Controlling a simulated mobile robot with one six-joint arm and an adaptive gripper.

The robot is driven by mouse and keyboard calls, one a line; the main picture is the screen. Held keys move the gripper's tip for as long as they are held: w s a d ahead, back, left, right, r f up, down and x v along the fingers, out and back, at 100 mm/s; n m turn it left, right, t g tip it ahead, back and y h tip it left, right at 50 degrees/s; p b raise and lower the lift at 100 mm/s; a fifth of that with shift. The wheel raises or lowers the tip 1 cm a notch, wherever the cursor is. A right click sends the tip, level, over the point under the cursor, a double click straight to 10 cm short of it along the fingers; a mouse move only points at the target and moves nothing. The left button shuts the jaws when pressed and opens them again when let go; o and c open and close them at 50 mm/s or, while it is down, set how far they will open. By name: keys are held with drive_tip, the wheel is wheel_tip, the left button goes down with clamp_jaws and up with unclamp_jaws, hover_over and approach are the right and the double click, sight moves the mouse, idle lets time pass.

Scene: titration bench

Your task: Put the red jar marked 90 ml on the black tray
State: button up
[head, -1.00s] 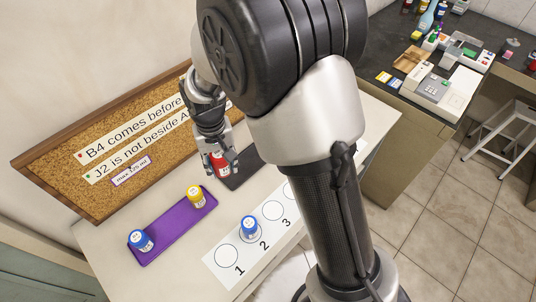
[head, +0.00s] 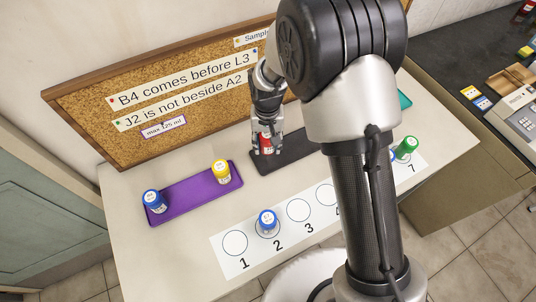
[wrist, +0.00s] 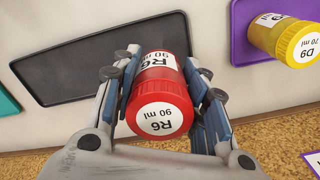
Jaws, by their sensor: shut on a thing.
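The red jar (head: 266,147) is gripped between the fingers of my gripper (head: 266,150). In the wrist view the jar (wrist: 158,90) has a white label reading R6, 90 ml, and its red lid faces the camera between the two fingers (wrist: 162,100). The black tray (head: 293,151) lies on the bench before the corkboard. The jar is at the tray's left end in the head view. In the wrist view it overlaps the right end of the empty-looking tray (wrist: 75,60). I cannot tell whether the jar touches the tray.
A purple tray (head: 190,196) to the left holds a blue jar (head: 154,202) and a yellow jar (head: 221,172). A numbered white strip (head: 255,255) in front carries a blue jar (head: 267,221) and a green jar (head: 406,147). The corkboard (head: 90,110) stands close behind.

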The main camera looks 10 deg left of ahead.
sight(268, 158)
wheel_tip(268, 158, down, 6)
drive_tip(key=shift+w+b, duration=0.1)
drive_tip(key=shift+b, duration=0.65)
drive_tip(key=shift+r, duration=0.1)
drive_tip(key=o, duration=0.6)
drive_tip(key=shift+f, duration=0.25)
drive_tip(key=o, duration=0.5)
drive_tip(key=shift+r, duration=0.1)
